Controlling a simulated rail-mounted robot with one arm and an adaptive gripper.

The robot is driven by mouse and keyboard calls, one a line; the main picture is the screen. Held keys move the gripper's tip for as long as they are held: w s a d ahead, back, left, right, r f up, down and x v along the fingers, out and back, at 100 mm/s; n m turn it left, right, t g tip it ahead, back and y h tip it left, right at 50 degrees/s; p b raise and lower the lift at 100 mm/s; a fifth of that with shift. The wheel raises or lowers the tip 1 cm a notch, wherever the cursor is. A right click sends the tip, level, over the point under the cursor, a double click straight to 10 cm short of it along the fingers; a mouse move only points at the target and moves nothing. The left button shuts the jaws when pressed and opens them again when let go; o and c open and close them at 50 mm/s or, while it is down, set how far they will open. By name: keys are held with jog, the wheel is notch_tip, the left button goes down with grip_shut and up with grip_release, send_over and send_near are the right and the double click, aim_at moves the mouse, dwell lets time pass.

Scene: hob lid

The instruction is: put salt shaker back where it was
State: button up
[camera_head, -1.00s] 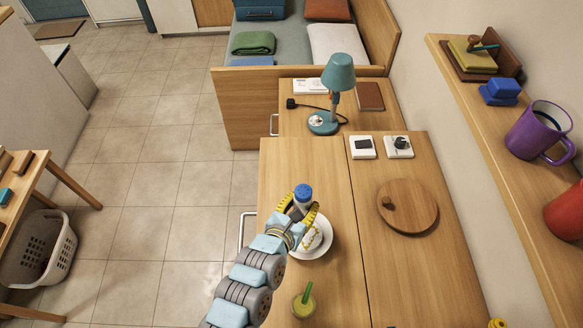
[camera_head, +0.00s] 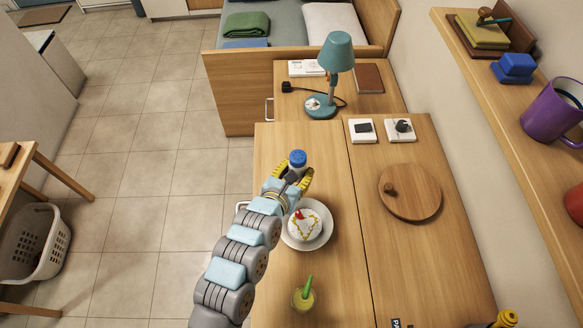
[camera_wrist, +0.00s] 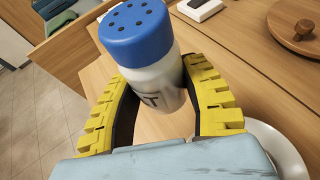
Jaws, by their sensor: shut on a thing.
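The salt shaker (camera_head: 297,159) has a blue perforated cap and a pale body. In the wrist view the shaker (camera_wrist: 150,70) stands slightly tilted between the yellow fingers, with dark lettering low on its body. My gripper (camera_head: 297,174) is shut on it, over the left part of the counter, beyond the plate. My gripper (camera_wrist: 160,105) has one finger on each side of the body. The shaker's base is partly hidden, and I cannot tell whether it touches the counter.
A white plate (camera_head: 288,240) with a heart-shaped cake (camera_head: 304,228) lies just nearer than my gripper. A drink with a green straw (camera_head: 303,299) stands in front. A round wooden lid (camera_head: 420,205) lies to the right. A lamp (camera_head: 337,60) stands beyond. Counter beyond my gripper is clear.

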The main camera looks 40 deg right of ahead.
jog(key=w+d+f+b, duration=0.1)
jog(key=w+f, duration=0.1)
jog(key=w+d+f+b, duration=0.1)
jog(key=w+f, duration=0.1)
jog(key=w+d+f+b, duration=0.2)
jog(key=shift+f, duration=0.25)
jog(key=shift+w+f, duration=0.15)
jog(key=shift+f, duration=0.1)
jog(key=shift+d+f+b, duration=0.1)
jog(key=shift+f+b, duration=0.75)
jog(key=shift+f, duration=0.75)
jog(key=shift+f, duration=0.1)
jog(key=shift+f, duration=0.1)
jog(key=o, duration=1.1)
jog(key=shift+o, duration=0.3)
